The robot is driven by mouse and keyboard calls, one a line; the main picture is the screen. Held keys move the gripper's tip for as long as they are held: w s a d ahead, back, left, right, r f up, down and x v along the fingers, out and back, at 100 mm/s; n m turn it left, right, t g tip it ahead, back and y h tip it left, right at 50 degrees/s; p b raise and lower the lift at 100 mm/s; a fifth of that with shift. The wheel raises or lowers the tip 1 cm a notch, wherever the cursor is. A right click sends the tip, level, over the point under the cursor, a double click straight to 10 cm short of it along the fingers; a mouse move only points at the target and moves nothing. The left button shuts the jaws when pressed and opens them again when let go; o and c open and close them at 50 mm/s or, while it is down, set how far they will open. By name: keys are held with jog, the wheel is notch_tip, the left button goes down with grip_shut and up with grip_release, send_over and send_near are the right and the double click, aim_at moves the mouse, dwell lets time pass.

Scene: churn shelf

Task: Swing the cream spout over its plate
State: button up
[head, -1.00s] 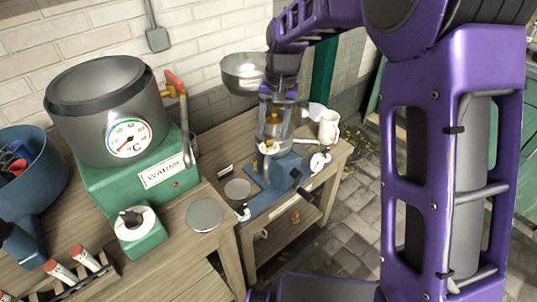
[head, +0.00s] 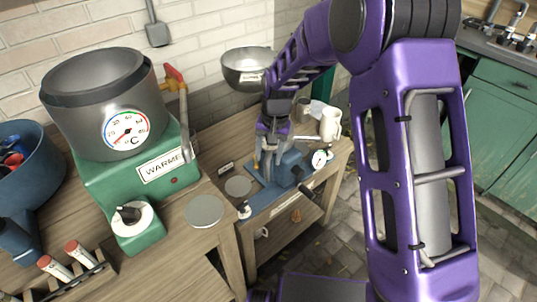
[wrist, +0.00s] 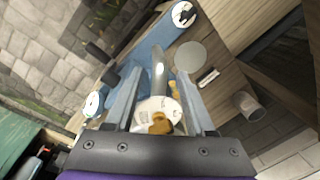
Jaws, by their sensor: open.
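The machine (head: 287,168) has a blue base and stands on the far wooden bench. In the wrist view, a grey tapered spout (wrist: 158,75) lies between the two fingers of my gripper (wrist: 158,112) and points away from my wrist. A brass knob on a white round part (wrist: 150,105) is also between the fingers, close to my palm. My gripper (head: 268,165) is open over the machine; contact cannot be told. A round grey plate (head: 238,187) lies left of the machine; in the wrist view the plate (wrist: 190,57) is right of the spout tip, which is not over it.
A small label (head: 225,168) stands behind the plate. A steel bowl (head: 248,68) is at the wall and a white jug (head: 330,124) is right of the machine. The green warmer (head: 150,175) and another grey disc (head: 205,211) are on the near bench.

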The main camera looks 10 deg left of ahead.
grip_shut()
dwell(1.3)
